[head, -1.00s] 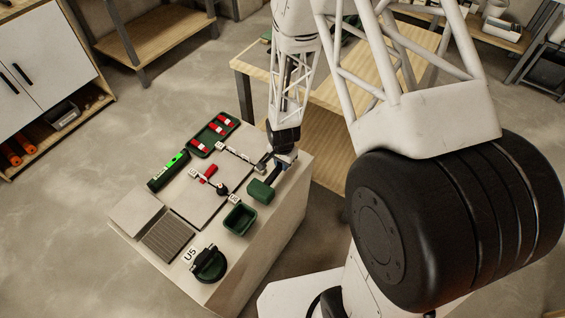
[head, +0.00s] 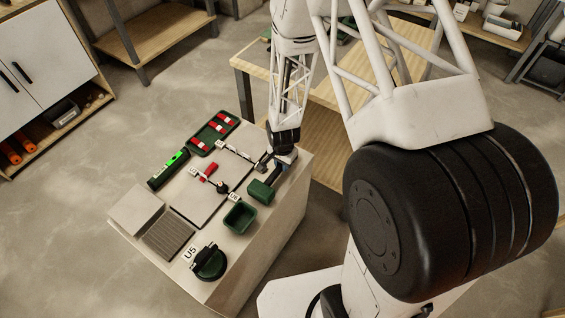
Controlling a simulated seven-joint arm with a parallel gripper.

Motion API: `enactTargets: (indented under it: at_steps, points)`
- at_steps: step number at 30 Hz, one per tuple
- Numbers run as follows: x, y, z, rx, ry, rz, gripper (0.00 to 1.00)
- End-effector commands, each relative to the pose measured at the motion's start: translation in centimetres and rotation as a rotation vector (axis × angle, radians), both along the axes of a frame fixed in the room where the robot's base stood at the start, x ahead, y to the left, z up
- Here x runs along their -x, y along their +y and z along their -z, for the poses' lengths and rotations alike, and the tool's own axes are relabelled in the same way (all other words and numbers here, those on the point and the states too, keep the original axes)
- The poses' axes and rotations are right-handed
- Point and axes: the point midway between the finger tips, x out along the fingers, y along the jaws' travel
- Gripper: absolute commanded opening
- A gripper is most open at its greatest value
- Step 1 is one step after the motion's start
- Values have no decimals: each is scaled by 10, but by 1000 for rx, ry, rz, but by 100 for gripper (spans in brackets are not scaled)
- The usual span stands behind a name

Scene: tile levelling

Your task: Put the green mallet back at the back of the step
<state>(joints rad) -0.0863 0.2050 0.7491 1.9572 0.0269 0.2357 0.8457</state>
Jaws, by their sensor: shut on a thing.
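The green mallet has a dark green block head (head: 261,190) near the right edge of the pale step (head: 276,228). Its handle points up and to the right towards my gripper (head: 281,169). My gripper is shut on the mallet at the handle. The fingertips are small and partly hidden by the wrist, so the exact grip is hard to see. I cannot tell whether the head touches the step top.
A green tray with red pieces (head: 214,132), a level with a green light (head: 168,170), a green open box (head: 240,217) and a round green tool (head: 209,263) sit on the step. Pale tiles (head: 198,203) lie mid-step. A wooden table (head: 328,88) stands behind.

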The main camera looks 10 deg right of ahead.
Motion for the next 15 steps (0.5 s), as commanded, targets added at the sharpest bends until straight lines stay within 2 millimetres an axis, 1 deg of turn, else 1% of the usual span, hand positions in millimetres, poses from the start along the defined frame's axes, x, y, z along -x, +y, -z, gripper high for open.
enactTargets:
  at_steps: [15]
  points:
    - [0,0,9,0,0,0,0]
